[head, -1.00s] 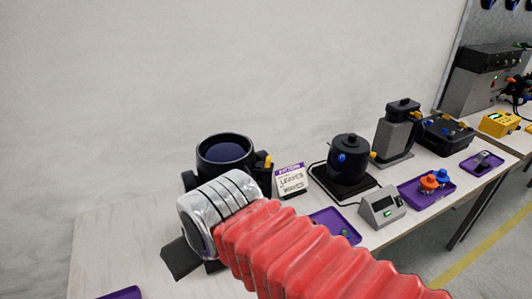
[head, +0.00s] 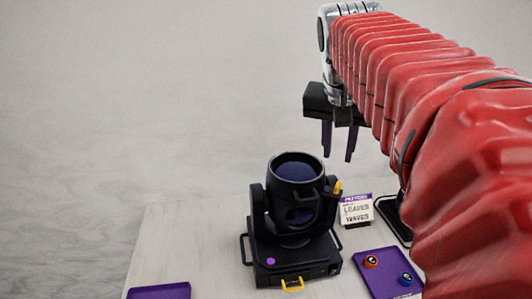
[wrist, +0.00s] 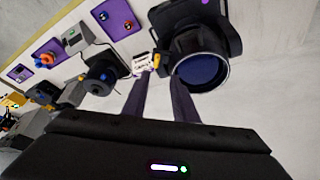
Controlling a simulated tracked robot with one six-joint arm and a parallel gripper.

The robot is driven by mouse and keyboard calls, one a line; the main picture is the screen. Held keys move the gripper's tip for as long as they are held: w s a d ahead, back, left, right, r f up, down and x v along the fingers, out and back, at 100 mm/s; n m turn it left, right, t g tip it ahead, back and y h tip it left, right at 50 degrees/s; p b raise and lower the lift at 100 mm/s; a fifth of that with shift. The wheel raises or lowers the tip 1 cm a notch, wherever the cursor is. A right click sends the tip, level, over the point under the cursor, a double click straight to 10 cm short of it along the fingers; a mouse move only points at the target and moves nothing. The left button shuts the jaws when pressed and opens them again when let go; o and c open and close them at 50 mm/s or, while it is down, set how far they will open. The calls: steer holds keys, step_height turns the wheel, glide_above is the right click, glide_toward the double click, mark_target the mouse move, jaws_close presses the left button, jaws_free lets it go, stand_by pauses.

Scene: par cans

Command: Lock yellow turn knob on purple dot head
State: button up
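The purple dot head is a black moving-head light (head: 293,240) standing on the table, its round lens tilted up. A purple dot (head: 271,261) marks its base front. A yellow turn knob (head: 337,188) sits at the top of its right yoke arm; the knob also shows in the wrist view (wrist: 157,62). My gripper (head: 337,157) hangs above the knob with its two dark purple fingers pointing down. The fingers are apart and empty. In the wrist view, the knob appears beyond the fingertips, and the lens (wrist: 201,72) lies to their right.
A small sign card (head: 356,209) stands right of the head. A purple tray (head: 378,284) holds a red and a blue knob. Another purple tray (head: 160,292) lies at front left. Other black devices (wrist: 103,78) stand farther along the table.

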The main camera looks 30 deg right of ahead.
mark_target(339, 185)
steer(key=shift+d+r, duration=0.25)
steer(key=shift+d, duration=0.2)
steer(key=x, duration=1.3)
steer(key=shift+d+f, duration=0.15)
steer(key=shift+f, duration=0.25)
steer(key=shift+c, duration=0.2)
jaws_close()
steer(key=shift+d, duration=0.1)
